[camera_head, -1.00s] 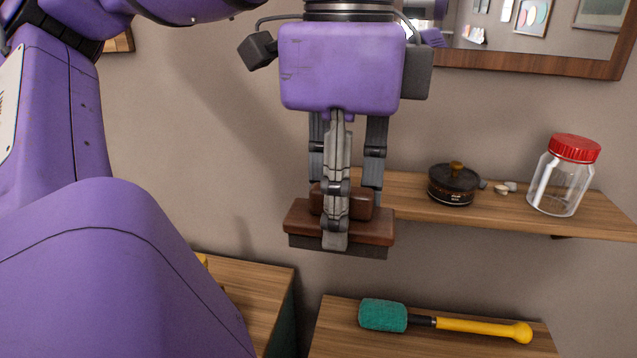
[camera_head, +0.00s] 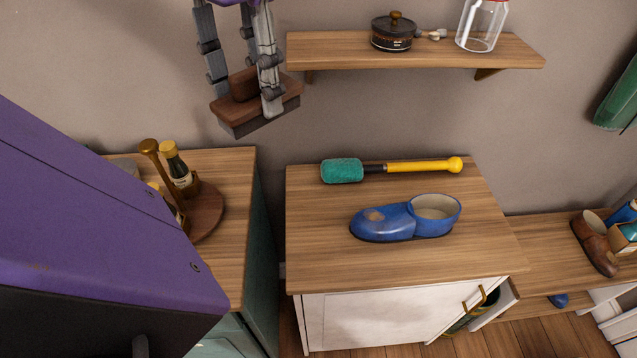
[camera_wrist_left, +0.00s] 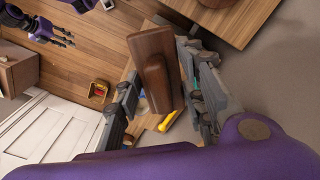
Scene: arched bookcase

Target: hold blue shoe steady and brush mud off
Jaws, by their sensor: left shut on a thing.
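A blue shoe (camera_head: 392,222) lies on the wooden top of a white cabinet (camera_head: 320,262). Its toe points left and carries a brownish patch; its opening is at the right. My left gripper (camera_head: 245,100) is shut on a wooden brush (camera_head: 232,112) and holds it in the air, up and left of the shoe, apart from it. The brush also shows in the left wrist view (camera_wrist_left: 152,70), between the fingers, and hides most of what lies behind it. My right gripper (camera_wrist_left: 52,32) shows small at the top left of the left wrist view, away from the shoe; its fingers are unclear.
A teal-headed duster with a yellow handle (camera_head: 410,167) lies behind the shoe. A wall shelf (camera_head: 340,50) above holds a dark round tin (camera_head: 392,34) and a glass jar (camera_head: 480,28). Bottles in a wooden caddy (camera_head: 205,212) stand on the left cabinet. The cabinet top in front of the shoe is clear.

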